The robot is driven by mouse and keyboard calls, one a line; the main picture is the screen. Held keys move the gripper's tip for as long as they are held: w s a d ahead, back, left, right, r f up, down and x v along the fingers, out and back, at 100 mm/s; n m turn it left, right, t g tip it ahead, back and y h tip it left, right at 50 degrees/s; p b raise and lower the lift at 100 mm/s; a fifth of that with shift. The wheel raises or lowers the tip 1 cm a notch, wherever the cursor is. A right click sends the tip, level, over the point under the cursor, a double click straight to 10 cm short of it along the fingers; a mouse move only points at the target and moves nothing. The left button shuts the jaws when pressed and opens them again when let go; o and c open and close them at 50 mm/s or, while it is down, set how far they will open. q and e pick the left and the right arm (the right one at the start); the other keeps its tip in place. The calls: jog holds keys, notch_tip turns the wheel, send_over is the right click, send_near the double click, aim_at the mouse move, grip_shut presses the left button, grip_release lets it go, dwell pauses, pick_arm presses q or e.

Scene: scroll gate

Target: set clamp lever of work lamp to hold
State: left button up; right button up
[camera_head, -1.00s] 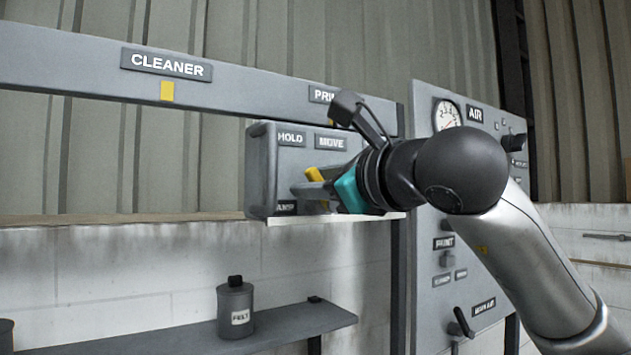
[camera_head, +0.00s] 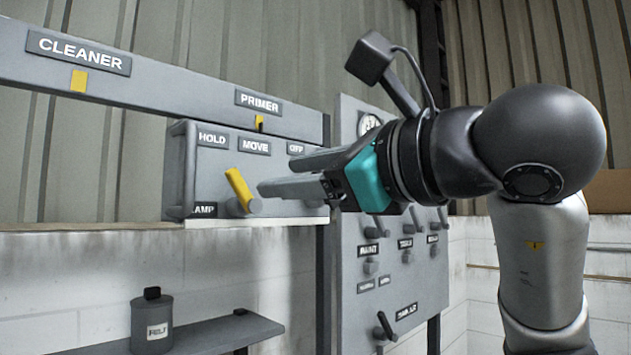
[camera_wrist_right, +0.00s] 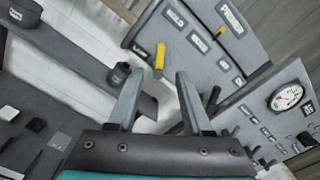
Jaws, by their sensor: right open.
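The clamp lever (camera_head: 239,188) is a yellow handle on a grey box (camera_head: 180,165) labelled HOLD, MOVE and OFF, with a partly cut-off label ending in AMP. The lever leans up and to the left, its tip between the HOLD and MOVE labels. It also shows in the right wrist view (camera_wrist_right: 159,58). My right gripper (camera_head: 275,172) is open and empty, its fingers pointing left, just right of the lever. In the wrist view the right gripper (camera_wrist_right: 157,84) has its fingers apart, with the lever beyond the tips. My left gripper is not in view.
A grey rail (camera_head: 160,82) with CLEANER and PRIMER labels runs above the box. A panel (camera_head: 345,290) with a gauge and several knobs stands right behind my arm. A FELT canister (camera_head: 152,322) stands on a low shelf (camera_head: 215,335).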

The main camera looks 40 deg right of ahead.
jog(key=shift+s+d, duration=0.15)
jog(key=shift+s, duration=1.45)
